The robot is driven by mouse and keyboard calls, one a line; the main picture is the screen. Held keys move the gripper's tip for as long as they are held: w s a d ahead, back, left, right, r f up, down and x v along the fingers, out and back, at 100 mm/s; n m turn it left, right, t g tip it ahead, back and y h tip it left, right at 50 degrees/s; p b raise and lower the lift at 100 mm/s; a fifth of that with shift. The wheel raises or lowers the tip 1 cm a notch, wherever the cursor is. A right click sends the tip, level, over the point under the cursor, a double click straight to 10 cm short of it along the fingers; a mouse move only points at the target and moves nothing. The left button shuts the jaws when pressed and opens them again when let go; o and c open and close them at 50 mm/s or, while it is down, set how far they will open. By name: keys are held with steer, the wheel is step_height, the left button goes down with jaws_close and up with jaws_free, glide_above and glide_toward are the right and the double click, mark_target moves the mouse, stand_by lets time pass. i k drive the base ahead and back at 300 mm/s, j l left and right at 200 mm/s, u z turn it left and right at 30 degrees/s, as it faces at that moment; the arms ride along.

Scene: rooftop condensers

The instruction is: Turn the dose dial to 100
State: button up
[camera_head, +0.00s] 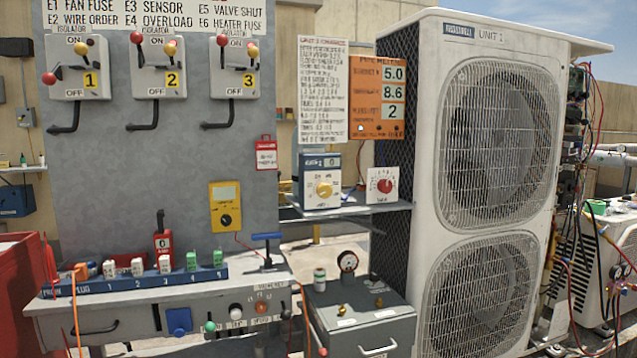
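Two dial boxes stand on a small shelf in the middle. The left box has a yellow knob (324,189) and a small display (332,162) that seems to read 0. The right box is white with a red round dial (384,186) and marks around it. The lettering on both boxes is too small to read, so I cannot tell for sure which is the dose dial. The red dial's pointer setting is also too small to tell. My gripper is not in view.
A large condenser (426,130) stands right of the shelf (348,209). A grey panel with three isolators (155,67) stands at left. A yellow meter (225,207) hangs beside the boxes. Below are a grey cabinet (360,335) and a workbench (110,300). Space before the dials looks clear.

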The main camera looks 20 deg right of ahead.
mark_target(324, 190)
steer(key=i+l, duration=0.15)
steer(key=i, duration=0.3)
steer(key=i+l, duration=0.1)
steer(key=i, duration=0.35)
steer(key=l+z, duration=0.05)
